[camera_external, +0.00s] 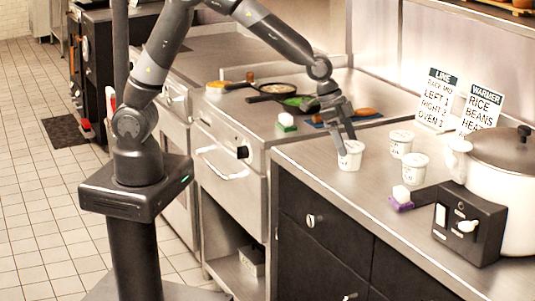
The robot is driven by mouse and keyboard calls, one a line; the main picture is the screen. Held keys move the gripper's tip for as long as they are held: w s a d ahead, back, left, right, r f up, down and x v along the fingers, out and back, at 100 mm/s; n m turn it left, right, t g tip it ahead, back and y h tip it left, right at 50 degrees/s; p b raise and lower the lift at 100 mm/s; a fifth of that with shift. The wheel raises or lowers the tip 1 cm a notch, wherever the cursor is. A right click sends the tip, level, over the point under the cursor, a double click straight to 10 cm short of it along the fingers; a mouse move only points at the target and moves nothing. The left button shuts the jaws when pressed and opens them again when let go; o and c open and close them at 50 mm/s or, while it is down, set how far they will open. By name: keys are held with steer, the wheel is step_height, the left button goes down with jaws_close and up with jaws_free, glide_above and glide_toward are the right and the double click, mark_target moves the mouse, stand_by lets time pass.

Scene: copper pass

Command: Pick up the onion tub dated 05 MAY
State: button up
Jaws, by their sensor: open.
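Three small white lidded tubs stand on the steel counter: a left tub (350,158), a back tub (401,146) and a right tub (414,170). Each has dark print on its side, too small for me to read, so I cannot tell which is dated 05 MAY. My gripper (344,145) points down at the left tub with its fingers apart. The fingertips are at the top of that tub and overlap it in the picture; I cannot tell whether they touch it. The other two tubs stand apart to the right.
A white pot (490,205) and a black control box (469,225) stand at the right. A purple sponge (401,205) lies in front of the tubs. Two signs (437,100) stand behind. Pans (273,90) and a green-and-white block (287,127) are on the left surface.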

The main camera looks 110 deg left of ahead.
mark_target(347, 144)
steer(key=x, duration=0.4)
steer(key=shift+f, duration=0.25)
steer(key=shift+c, duration=0.5)
steer(key=c, duration=1)
steer(key=shift+r, duration=0.15)
